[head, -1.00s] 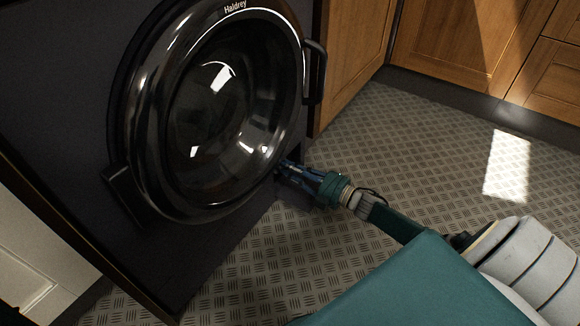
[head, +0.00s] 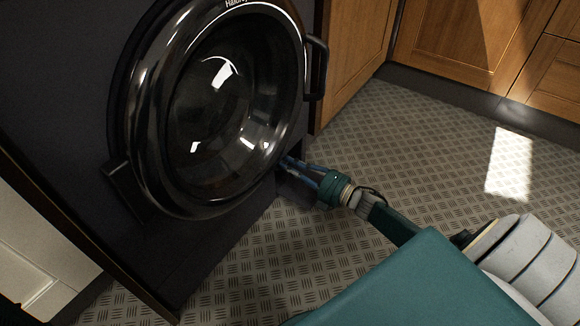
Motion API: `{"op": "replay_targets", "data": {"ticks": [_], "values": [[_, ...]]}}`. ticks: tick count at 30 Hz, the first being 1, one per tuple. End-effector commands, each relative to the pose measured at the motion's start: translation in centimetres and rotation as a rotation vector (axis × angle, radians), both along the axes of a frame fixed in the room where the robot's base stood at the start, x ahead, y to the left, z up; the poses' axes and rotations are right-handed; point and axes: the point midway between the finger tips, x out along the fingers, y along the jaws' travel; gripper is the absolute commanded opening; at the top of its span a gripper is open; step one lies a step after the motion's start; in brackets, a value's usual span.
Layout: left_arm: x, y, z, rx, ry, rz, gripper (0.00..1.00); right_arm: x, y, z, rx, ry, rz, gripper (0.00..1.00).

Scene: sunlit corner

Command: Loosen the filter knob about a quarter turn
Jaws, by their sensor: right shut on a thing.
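My right gripper (head: 289,164) reaches in from the lower right to the bottom right corner of the black washing machine (head: 150,255), just below the round door. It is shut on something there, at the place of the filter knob. The knob itself is hidden behind the fingers and the door's rim, so its angle cannot be seen. My left gripper is not in view.
The glossy round door (head: 215,110) bulges out just above and left of the gripper, with a handle (head: 316,68) on its right. Wooden cabinets (head: 455,40) stand behind. The patterned metal floor (head: 420,140) is clear.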

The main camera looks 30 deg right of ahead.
Motion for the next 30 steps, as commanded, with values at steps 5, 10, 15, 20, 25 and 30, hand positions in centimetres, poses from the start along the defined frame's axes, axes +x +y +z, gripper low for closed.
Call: {"op": "replay_targets", "data": {"ticks": [5, 10, 15, 20, 25, 30], "values": [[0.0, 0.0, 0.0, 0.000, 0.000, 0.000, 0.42, -0.1, 0.1, -0.2, -0.009, -0.002, 0.003, 0.00], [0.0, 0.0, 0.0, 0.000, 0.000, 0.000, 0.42, -0.1, 0.1, -0.2, -0.009, 0.000, 0.003, 0.00], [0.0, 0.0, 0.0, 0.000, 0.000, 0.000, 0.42, -0.1, 0.1, -0.2, -0.009, 0.000, 0.003, 0.35], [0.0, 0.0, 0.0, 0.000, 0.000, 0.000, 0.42, -0.1, 0.1, -0.1, -0.007, -0.001, 0.002, 0.35], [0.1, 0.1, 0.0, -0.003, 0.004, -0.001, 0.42, -0.2, 0.0, -0.1, -0.006, 0.000, 0.001, 0.35], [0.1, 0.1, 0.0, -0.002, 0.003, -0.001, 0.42, -2.1, -0.8, -0.2, -0.007, 0.001, 0.001, 0.35]]}}
